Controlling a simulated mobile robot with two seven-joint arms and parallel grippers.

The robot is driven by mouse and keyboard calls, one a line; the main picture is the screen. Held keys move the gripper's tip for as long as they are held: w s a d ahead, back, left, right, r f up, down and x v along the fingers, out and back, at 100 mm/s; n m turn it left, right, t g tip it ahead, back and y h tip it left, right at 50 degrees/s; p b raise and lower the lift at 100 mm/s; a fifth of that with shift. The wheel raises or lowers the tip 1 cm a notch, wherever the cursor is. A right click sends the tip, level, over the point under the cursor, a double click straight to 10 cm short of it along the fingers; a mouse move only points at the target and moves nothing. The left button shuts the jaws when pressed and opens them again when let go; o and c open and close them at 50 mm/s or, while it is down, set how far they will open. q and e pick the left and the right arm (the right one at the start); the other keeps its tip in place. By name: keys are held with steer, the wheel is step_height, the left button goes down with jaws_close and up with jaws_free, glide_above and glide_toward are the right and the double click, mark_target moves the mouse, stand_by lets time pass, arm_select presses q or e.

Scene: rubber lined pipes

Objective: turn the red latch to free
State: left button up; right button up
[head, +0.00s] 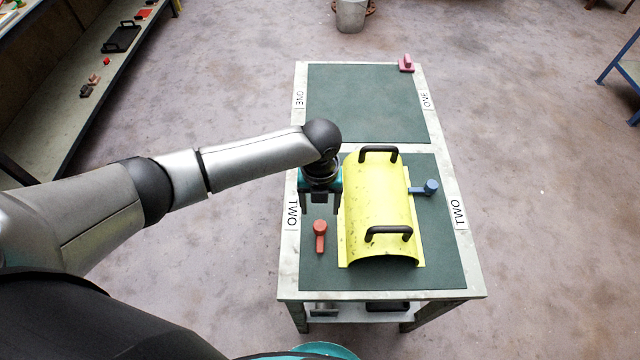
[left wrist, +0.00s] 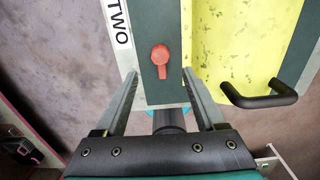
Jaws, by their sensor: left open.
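The red latch (head: 320,236) sits on the dark green mat of the area marked TWO, left of the yellow half-pipe cover (head: 378,205). Its arm points toward the table's near edge, alongside the cover and apart from its flange. My left gripper (head: 320,204) is open and empty above the mat, a little beyond the latch and left of the cover. In the left wrist view the red latch (left wrist: 161,62) shows ahead between the two spread fingers, touching neither. My right gripper is not in view.
A blue latch (head: 424,188) at the cover's right side points toward the cover. Two black handles (head: 388,232) stand up from the cover. A pink latch (head: 406,64) is at the far right corner. The mat of area ONE (head: 365,100) is otherwise bare.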

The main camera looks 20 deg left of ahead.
arm_select(q)
step_height(320, 180, up, 7)
steer(key=shift+f+p, duration=0.2)
steer(key=shift+p, duration=0.25)
stand_by(0.3)
